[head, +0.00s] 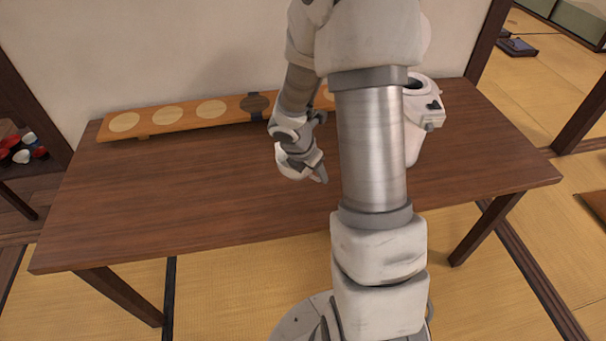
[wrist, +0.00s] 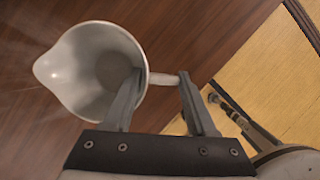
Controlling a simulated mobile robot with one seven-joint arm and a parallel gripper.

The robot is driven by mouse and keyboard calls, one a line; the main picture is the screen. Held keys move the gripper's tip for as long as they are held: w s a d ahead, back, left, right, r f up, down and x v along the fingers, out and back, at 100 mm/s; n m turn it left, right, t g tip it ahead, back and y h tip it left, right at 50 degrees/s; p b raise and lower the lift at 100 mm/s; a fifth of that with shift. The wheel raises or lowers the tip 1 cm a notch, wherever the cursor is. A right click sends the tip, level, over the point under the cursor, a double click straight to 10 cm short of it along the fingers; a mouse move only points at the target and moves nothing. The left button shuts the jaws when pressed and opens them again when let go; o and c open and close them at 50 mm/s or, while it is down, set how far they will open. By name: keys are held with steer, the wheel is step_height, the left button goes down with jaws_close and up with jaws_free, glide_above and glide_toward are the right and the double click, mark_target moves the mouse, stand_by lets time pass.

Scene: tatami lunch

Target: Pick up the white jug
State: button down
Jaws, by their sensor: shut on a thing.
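The white jug (wrist: 75,71) shows from above in the wrist view, open and seemingly empty, with its spout to the left and its handle to the right. My gripper (wrist: 160,85) is shut on the jug at its handle side. One finger overlaps the jug's rim and the other is at the outer end of the handle. In the head view the jug (head: 287,168) is partly hidden by my gripper (head: 313,165), over the middle of the table. I cannot tell whether its base touches the tabletop.
The brown wooden table (head: 180,200) is clear at left and front. A long board (head: 140,124) with round inlays lies along the back by the wall. A white appliance with an open top (head: 425,100) stands to the right, partly behind my arm. Tatami floor surrounds the table.

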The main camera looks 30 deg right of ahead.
steer(key=s+d+r+p, duration=0.2)
steer(key=s+d+r, duration=0.1)
steer(key=d, duration=0.4)
steer(key=shift+d+r+p, duration=0.15)
steer(key=shift+r+p, duration=0.2)
steer(key=shift+r, duration=0.55)
steer(key=shift+w, duration=0.1)
stand_by(1.7)
